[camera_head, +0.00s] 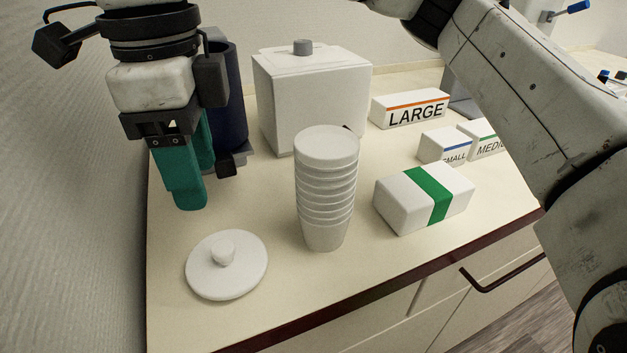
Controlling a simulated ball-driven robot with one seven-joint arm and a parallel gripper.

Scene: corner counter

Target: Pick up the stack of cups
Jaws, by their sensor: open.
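The stack of cups (325,195) is a column of several white nested cups. My gripper (191,190) has teal fingers that point down. It is at the upper left, to the left of the stack and apart from it, above the counter. It is open, with nothing seen between its fingers. One finger partly hides the other.
A white round lid (227,268) lies front left on the cream counter (290,310). A white box with a green band (424,197) lies right of the stack. A white canister (312,92), dark blue cylinder (229,110) and LARGE box (409,109) stand behind. A handled drawer is below.

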